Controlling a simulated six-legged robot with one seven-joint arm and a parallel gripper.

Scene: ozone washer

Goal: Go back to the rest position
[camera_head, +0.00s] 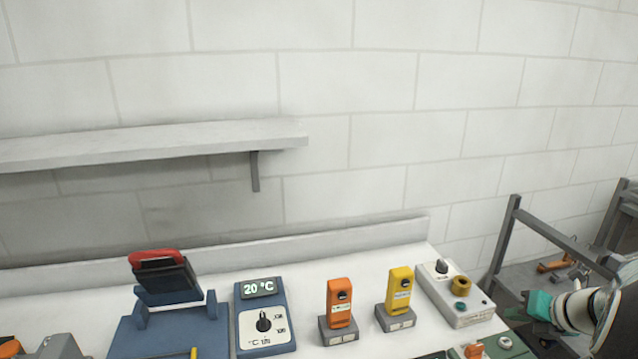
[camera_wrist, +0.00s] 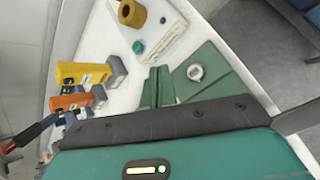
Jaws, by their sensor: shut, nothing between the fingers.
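My gripper (camera_head: 538,304) shows at the right edge of the head view as a teal end on a white and dark wrist. It is beyond the right end of the white bench (camera_head: 215,268), apart from the devices, and holds nothing. Its fingertips are small and hard to make out in the head view. In the wrist view the teal gripper body (camera_wrist: 185,150) with a dark front edge fills the lower part. It is shut.
The bench holds a blue thermostat box (camera_head: 264,318) reading 20 °C, an orange device (camera_head: 339,303), a yellow device (camera_head: 399,290), a grey box (camera_head: 457,294) with knobs, and a blue stand (camera_head: 165,290) with a red-topped part. A shelf (camera_head: 150,140) hangs above. A metal frame (camera_head: 545,232) stands at right.

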